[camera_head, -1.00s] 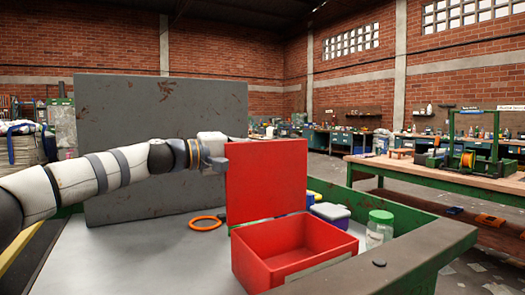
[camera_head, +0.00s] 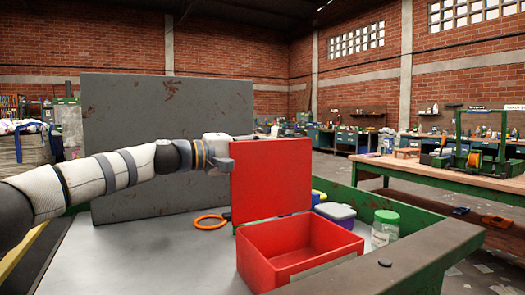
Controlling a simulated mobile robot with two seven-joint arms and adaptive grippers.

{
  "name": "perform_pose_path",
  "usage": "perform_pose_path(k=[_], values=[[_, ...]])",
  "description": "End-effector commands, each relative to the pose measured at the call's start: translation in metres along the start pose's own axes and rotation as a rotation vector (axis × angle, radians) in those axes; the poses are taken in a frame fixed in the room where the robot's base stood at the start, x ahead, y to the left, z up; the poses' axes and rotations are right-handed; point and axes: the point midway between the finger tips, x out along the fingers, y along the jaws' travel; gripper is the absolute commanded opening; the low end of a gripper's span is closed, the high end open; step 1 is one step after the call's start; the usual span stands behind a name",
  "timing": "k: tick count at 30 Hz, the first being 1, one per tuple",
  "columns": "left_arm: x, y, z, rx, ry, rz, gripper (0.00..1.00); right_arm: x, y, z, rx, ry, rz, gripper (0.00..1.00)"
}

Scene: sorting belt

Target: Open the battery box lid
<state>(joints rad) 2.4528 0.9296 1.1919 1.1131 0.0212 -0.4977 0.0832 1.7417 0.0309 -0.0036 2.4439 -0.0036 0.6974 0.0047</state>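The red battery box (camera_head: 262,268) stands at the front of the belt table. Its red lid (camera_head: 271,180) stands upright at the back of the box, and the box's inside shows empty. My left gripper (camera_head: 224,164) is at the left edge of the lid, near its upper part. It looks to be touching or just behind that edge; I cannot tell which. Its fingers are small and partly hidden, so their opening does not show. My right gripper is not in view.
An orange ring (camera_head: 211,222) lies on the metal surface (camera_head: 150,255) left of the box. A blue box with a white lid (camera_head: 335,211) and a jar with a green lid (camera_head: 386,226) stand to the right. A tall grey panel (camera_head: 110,110) rises behind my arm.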

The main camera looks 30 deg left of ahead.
Motion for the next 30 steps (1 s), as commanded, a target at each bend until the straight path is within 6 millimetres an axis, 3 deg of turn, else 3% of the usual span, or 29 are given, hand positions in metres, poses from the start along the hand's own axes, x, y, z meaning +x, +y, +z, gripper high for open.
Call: perform_pose_path(k=[5,12,18,30], values=[[-0.009,0.002,-0.002,0.001,0.004,0.003,0.33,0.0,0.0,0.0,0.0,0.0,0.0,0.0],[-0.072,0.002,-0.002,0.001,0.005,0.005,0.33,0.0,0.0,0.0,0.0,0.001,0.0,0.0],[-0.111,0.002,-0.001,0.0,0.002,0.003,0.33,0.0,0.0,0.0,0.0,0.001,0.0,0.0],[-0.12,0.0,0.0,0.0,0.0,0.0,0.33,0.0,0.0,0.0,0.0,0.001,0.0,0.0]])
